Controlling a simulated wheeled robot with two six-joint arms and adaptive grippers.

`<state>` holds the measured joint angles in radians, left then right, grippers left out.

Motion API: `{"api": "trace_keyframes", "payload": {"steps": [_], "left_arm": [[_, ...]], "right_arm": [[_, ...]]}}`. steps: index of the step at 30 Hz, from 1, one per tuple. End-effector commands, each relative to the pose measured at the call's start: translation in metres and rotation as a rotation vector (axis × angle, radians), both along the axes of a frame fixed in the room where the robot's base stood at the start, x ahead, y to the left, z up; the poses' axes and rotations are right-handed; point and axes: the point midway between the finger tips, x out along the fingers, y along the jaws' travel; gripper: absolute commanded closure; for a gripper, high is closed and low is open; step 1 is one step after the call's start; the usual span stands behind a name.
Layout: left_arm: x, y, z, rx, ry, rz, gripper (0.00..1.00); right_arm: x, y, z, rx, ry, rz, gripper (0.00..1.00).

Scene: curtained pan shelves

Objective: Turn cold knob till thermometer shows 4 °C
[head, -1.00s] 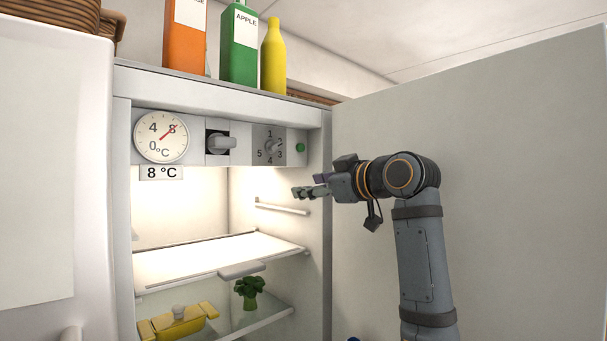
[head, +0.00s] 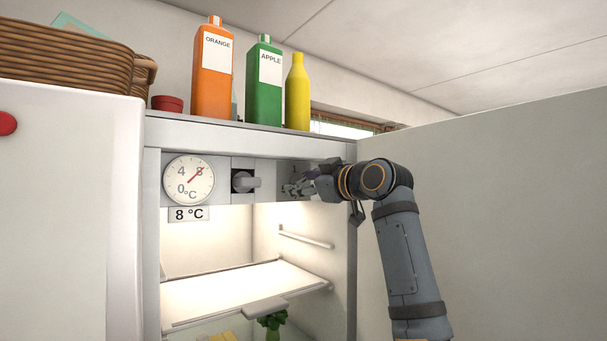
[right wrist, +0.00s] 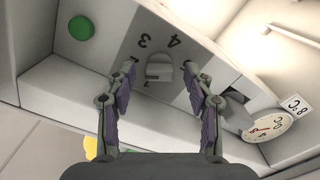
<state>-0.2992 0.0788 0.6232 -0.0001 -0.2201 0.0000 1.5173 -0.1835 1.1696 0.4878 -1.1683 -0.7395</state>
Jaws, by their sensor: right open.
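The thermometer (head: 189,181) is a round white dial in the fridge's upper left, its red needle at 8. The label (head: 188,214) below reads 8 °C. The grey cold knob (right wrist: 159,68) sits on a numbered panel in the right wrist view; in the head view my gripper mostly covers that panel. My right gripper (head: 289,188) is open in front of it. In the right wrist view its two fingers (right wrist: 160,75) stand on either side of the knob; I cannot tell whether they touch it. My left gripper is not in view.
A grey fitting (head: 246,181) juts out between thermometer and knob panel. A green button (right wrist: 81,27) lies beside the panel. Orange (head: 213,80), green (head: 264,85) and yellow (head: 297,95) bottles stand on top. The open door (head: 480,220) is at the right; the upper shelf (head: 240,290) is empty.

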Motion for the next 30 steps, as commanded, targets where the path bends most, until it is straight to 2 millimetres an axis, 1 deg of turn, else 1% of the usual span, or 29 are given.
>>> {"api": "trace_keyframes", "payload": {"steps": [1, 8, 9, 18, 20, 21, 30], "left_arm": [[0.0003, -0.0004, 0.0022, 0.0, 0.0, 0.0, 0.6], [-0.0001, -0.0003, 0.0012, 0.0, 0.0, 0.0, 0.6], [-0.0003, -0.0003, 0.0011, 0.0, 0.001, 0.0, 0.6], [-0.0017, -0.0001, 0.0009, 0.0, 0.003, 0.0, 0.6], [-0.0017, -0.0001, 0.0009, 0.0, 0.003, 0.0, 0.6], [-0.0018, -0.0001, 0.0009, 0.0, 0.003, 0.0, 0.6], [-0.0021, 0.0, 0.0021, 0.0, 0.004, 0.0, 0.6]], "right_arm": [[0.002, 0.0013, 0.0003, 0.0, 0.001, -0.001, 0.47], [0.0031, 0.0019, -0.0011, 0.0, 0.0, -0.001, 0.47], [0.0031, 0.0019, -0.0011, 0.0, 0.0, -0.001, 0.49], [0.0029, 0.0018, -0.001, 0.0, 0.0, -0.001, 0.89], [0.0029, 0.0018, -0.001, 0.0, 0.0, 0.0, 0.97], [0.0029, 0.0018, -0.0012, -0.001, 0.001, -0.001, 1.0], [0.0029, 0.0019, -0.0008, 0.034, 0.026, -0.001, 1.0]]}}
